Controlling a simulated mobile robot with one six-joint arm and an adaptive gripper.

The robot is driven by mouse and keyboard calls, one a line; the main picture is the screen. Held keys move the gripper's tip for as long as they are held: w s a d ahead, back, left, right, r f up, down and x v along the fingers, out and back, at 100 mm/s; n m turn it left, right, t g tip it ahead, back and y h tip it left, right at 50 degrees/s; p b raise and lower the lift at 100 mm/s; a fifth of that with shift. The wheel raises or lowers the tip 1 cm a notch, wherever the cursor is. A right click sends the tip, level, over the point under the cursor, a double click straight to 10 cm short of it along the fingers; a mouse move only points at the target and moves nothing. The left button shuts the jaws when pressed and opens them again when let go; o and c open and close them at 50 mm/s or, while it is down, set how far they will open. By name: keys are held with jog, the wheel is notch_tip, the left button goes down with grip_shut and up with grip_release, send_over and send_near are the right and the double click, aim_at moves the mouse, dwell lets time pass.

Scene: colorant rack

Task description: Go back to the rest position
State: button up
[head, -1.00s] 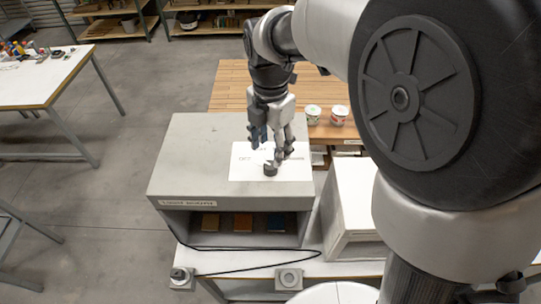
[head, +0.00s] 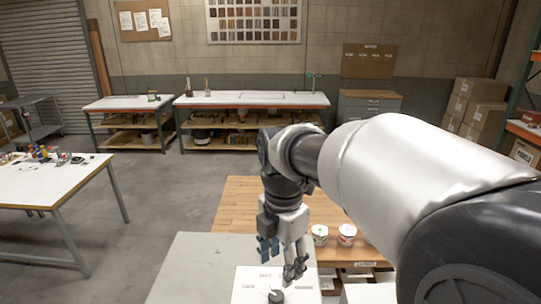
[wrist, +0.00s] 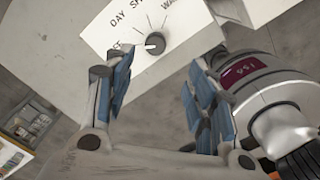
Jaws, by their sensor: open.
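My gripper (head: 281,262) is open and empty, pointing down above the grey box (head: 192,265) in the head view. A white dial plate (head: 250,283) with printed labels lies on the box top. A dark round knob (head: 276,296) stands on the plate, just below and beside my fingertips. In the wrist view, my gripper's blue-padded fingers (wrist: 157,92) are spread apart with nothing between them. The knob (wrist: 155,43) shows beyond them, apart from both fingers, on the lettered plate (wrist: 122,30). The lower part of the box is out of the head view.
Two small tubs (head: 319,235) stand on a wooden bench (head: 240,205) right of my gripper. A white-topped table (head: 60,193) with small items is at left. Benches (head: 250,99) line the back wall, and cardboard boxes (head: 478,90) are stacked at right. Grey floor between is clear.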

jog(key=s+d+f+m+t+b, duration=0.2)
jog(key=s+d+f+m+b, duration=0.4)
jog(key=s+f+m+b, duration=0.3)
jog(key=s+d+f+m+t+b, duration=0.2)
jog(key=s+d+f+m+b, duration=0.3)
jog(key=s+f+m+b, duration=0.5)
jog(key=f+m, duration=0.1)
jog(key=m, duration=0.5)
jog(key=shift+d+f+b, duration=0.2)
jog(key=shift+d+b, duration=0.15)
jog(key=shift+b, duration=0.05)
